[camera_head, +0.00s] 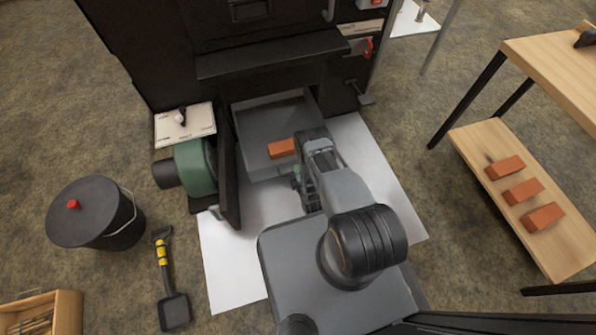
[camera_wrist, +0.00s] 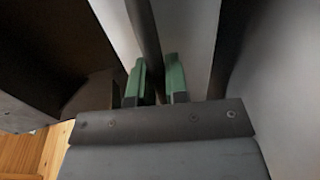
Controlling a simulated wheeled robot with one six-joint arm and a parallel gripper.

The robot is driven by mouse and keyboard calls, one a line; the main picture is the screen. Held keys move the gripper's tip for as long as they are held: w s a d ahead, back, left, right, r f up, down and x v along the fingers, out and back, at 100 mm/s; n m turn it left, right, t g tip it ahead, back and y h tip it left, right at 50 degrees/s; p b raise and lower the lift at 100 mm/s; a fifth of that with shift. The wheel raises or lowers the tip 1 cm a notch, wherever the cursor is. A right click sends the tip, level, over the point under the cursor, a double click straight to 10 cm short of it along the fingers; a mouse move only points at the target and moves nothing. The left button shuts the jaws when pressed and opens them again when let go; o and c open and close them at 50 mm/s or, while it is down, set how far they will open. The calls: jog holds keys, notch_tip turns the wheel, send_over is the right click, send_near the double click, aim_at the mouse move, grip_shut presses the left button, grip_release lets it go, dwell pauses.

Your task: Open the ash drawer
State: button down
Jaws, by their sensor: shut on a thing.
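The ash drawer (camera_head: 262,124) is a grey open-topped box in the lower opening of the black evaporator. It stands partly out, and its back end is in shadow under the ledge. My gripper (camera_head: 296,176) is at the drawer's front, mostly hidden by my arm in the head view. In the wrist view, the green fingers of my gripper (camera_wrist: 161,82) are closed on a dark bar (camera_wrist: 146,38), which looks like the drawer handle. The join of bar and drawer is not clear.
A black door (camera_head: 228,180) stands open left of the drawer, beside a green blower (camera_head: 194,168). An orange brick (camera_head: 281,148) shows at the drawer. A lidded black bucket (camera_head: 95,212) and a shovel (camera_head: 169,285) are at left. A wooden bench (camera_head: 550,75) is at right.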

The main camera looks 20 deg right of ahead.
jog(key=shift+w+d+r, duration=0.1)
jog(key=shift+d+r, duration=0.1)
jog(key=c, duration=1.4)
grip_release()
jog(key=shift+o, duration=1.3)
jog(key=shift+a+f, duration=0.1)
jog(key=shift+a, duration=0.05)
jog(key=shift+s, duration=0.2)
